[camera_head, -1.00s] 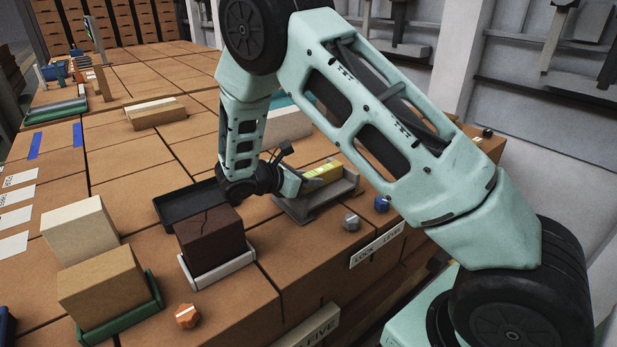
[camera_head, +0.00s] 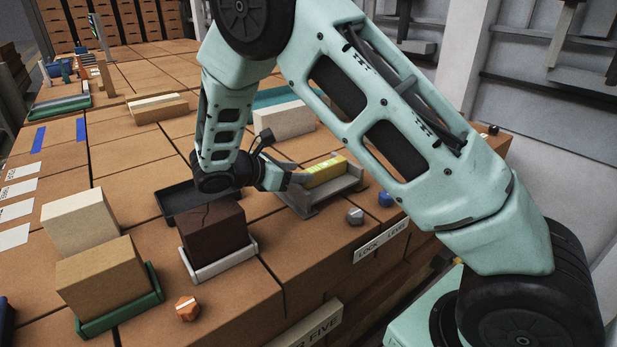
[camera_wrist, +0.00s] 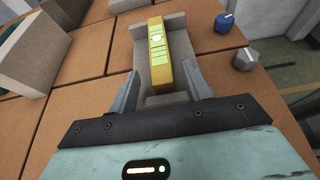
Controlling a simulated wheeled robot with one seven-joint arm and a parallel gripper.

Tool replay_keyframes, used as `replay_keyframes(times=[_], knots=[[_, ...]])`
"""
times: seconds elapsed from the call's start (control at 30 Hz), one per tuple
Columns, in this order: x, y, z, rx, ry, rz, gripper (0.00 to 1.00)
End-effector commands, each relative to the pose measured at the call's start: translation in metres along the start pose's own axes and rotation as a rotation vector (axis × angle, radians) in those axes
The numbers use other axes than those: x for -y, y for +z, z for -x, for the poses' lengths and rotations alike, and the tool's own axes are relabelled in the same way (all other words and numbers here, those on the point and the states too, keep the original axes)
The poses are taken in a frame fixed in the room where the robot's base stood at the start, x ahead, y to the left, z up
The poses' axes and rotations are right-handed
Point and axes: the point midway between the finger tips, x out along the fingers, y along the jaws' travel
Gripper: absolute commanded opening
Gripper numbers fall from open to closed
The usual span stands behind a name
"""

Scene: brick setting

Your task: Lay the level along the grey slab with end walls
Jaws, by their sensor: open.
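The yellow level (camera_head: 325,171) lies lengthwise on the grey slab with end walls (camera_head: 352,186), which stands on the brown table. The wrist view shows the level (camera_wrist: 158,48) resting along the slab (camera_wrist: 178,25), between its walls. My gripper (camera_wrist: 165,88) is open, its two grey fingers apart on either side of the near end of the level, with a gap visible to each. In the head view my gripper (camera_head: 300,180) is at the near left end of the slab, and its fingertips are partly hidden.
A grey knob (camera_head: 355,216) and a blue knob (camera_head: 386,199) are right of the slab. A dark brown block (camera_head: 212,232) in a white holder and a black tray (camera_head: 172,205) are to the left. A pale block (camera_head: 284,120) stands behind.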

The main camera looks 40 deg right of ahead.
Motion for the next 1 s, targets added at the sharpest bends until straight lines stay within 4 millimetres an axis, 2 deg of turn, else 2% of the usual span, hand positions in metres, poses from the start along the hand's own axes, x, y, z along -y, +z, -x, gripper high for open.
replay_keyframes(times=[0.2, 0.4, 1.0], knots=[[0.000, -0.003, 0.042, -0.001, 0.002, -0.001, 0.49], [0.000, -0.001, 0.061, -0.001, 0.000, 0.000, 0.49], [0.000, 0.000, 0.064, 0.000, -0.002, 0.001, 0.49]])
